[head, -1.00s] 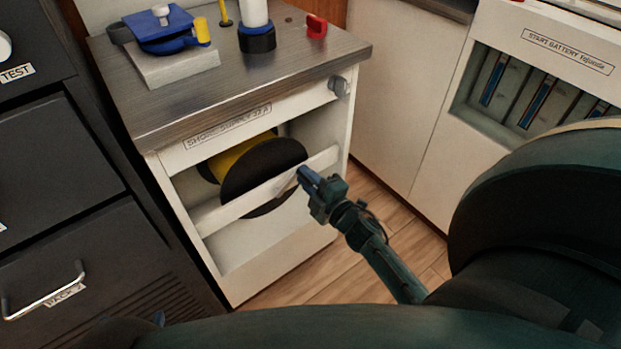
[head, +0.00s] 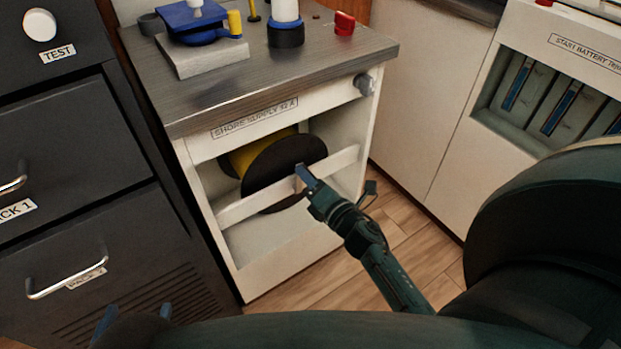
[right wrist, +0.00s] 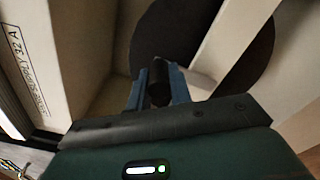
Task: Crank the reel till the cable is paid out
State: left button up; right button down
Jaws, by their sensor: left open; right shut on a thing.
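The cable reel (head: 283,165) has a black disc flange and a yellow drum (head: 258,152). It sits in the open bay of the white cabinet marked SHORE SUPPLY 32 A, partly behind a white crossbar (head: 245,204). My right gripper (head: 304,176) is in front of the disc near its right side. In the right wrist view its blue fingers are shut on a dark cylindrical crank handle (right wrist: 160,84), with the black disc (right wrist: 175,35) behind. My left gripper (head: 136,317) shows only as two spread blue fingertips at the lower left, empty and away from the reel.
The cabinet's grey top (head: 270,75) carries a blue clamp-like device (head: 195,22), a white and blue cylinder (head: 286,25) and a red item (head: 344,23). Dark drawers (head: 75,170) stand at left. A battery rack (head: 550,95) is at right. Wooden floor (head: 410,240) is open between.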

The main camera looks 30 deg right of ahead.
jog(key=shift+a+n, duration=0.3)
jog(key=shift+n, duration=0.2)
jog(key=shift+a, duration=0.1)
jog(key=c, duration=1.3)
grip_release()
jog(key=shift+o, duration=0.2)
